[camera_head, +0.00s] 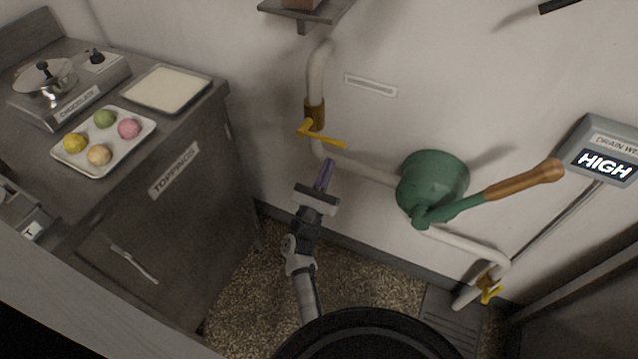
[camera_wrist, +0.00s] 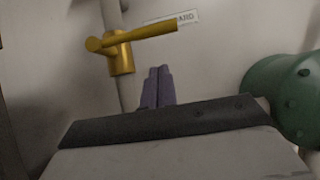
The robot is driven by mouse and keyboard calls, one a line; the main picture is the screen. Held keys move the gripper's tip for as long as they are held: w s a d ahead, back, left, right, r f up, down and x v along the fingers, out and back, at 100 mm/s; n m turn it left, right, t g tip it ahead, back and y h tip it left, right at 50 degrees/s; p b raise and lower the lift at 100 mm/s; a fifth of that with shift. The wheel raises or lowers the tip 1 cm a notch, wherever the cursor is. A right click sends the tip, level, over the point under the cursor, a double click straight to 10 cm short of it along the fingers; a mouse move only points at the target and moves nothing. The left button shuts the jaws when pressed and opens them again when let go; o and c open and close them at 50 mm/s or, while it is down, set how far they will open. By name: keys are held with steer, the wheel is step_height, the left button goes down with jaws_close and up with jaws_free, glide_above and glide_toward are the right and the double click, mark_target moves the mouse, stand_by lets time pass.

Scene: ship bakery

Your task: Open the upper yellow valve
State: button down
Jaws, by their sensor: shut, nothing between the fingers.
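The upper yellow valve (camera_head: 315,119) sits on the upright part of a pale pipe on the wall. Its yellow lever (camera_head: 322,135) points to the right across the pipe and slants slightly down in the head view. In the wrist view the valve (camera_wrist: 121,58) is up and to the left, with its lever (camera_wrist: 150,33) reaching right. My gripper (camera_head: 325,172) is shut and empty, below the lever and apart from it in the picture. Its purple fingers (camera_wrist: 157,86) are together in the wrist view, below the lever.
A green pump (camera_head: 432,180) with a wooden handle (camera_head: 525,186) stands out from the wall at right. A toppings cabinet (camera_head: 180,215) stands left. A shelf (camera_head: 308,12) is above.

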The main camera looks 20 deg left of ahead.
steer(key=shift+w+r+p, duration=0.15)
steer(key=shift+r+p, duration=0.3)
steer(key=shift+r, duration=0.5)
steer(key=shift+w+r+p, duration=0.1)
steer(key=shift+r+p, duration=0.35)
steer(key=shift+r, duration=0.45)
